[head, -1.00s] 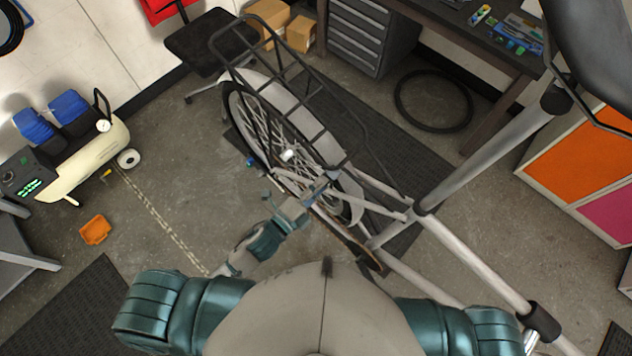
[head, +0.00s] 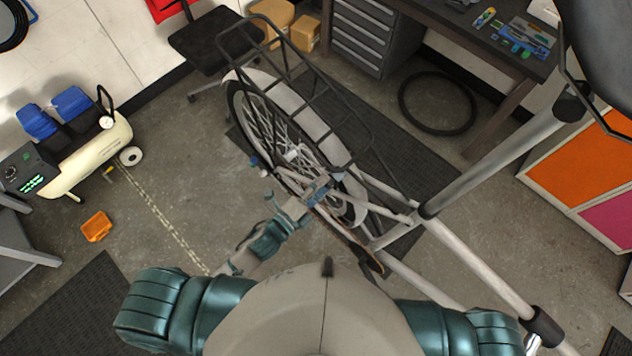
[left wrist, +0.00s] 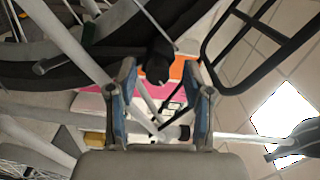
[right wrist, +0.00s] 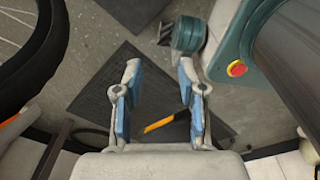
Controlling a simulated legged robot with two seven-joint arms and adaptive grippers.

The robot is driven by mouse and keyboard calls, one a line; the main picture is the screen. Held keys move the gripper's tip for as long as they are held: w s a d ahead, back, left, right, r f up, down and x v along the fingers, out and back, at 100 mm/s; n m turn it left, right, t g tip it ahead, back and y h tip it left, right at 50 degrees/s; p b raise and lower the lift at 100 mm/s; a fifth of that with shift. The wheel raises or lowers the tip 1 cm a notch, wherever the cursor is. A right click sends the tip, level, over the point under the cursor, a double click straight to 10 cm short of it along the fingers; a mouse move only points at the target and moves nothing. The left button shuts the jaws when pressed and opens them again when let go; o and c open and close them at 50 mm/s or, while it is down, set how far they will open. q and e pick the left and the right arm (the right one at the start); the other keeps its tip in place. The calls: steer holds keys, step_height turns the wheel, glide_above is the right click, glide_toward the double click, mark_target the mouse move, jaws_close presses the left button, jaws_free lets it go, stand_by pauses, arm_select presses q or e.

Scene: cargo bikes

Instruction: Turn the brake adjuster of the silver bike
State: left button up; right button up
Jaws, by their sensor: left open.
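The silver bike (head: 470,255) stands across the head view, with its rear wheel (head: 262,125) and black rack (head: 310,95) toward the upper left. My left gripper (head: 318,190) is beside the rear wheel, low on the bike's near side. In the left wrist view its fingers (left wrist: 164,80) are open, with a dark rounded part (left wrist: 158,62) showing between or beyond the tips; I cannot tell if they touch it. I cannot make out the brake adjuster clearly. My right gripper (right wrist: 160,85) is open and empty in the right wrist view, above the floor.
A cream compressor (head: 80,165) and an orange tray (head: 96,227) are at left. A black stool (head: 215,40), grey drawers (head: 362,35), a loose tyre (head: 437,102) and a workbench (head: 440,25) are behind the bike. Floor between compressor and bike is clear.

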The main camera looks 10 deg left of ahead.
arm_select(q)
steer(key=v, duration=1.2)
steer(key=shift+a, duration=0.15)
steer(key=shift+w, duration=0.1)
